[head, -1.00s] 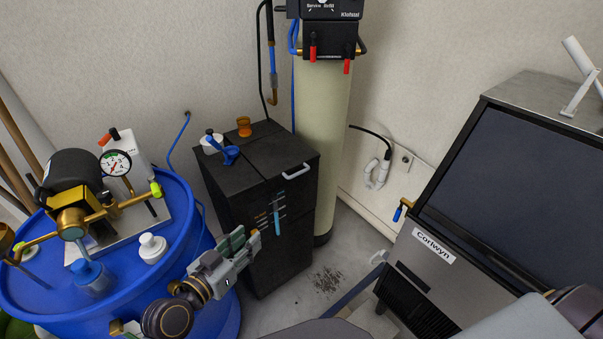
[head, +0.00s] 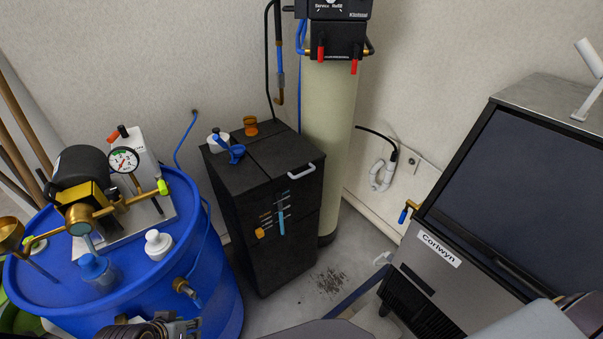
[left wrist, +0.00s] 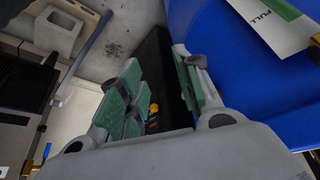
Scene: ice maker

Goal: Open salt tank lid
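The salt tank (head: 270,215) is a black upright cabinet against the wall. Its black lid (head: 285,158) lies flat and shut on top, with a white handle (head: 303,171) at the front right edge. My left gripper (head: 185,328) is at the bottom edge of the head view, in front of the blue barrel and below the tank, mostly cut off. In the left wrist view my left gripper (left wrist: 160,88) is open and empty, green pads apart, with the tank's dark side (left wrist: 154,55) beyond them. My right gripper is not in view.
A blue barrel (head: 222,285) with a pump and gauge stands left. A white cup (head: 216,142), blue object (head: 234,152) and orange cup (head: 250,126) sit on the tank top. A beige cylinder (head: 328,140) stands behind. The ice maker (head: 500,200) is right, with floor between.

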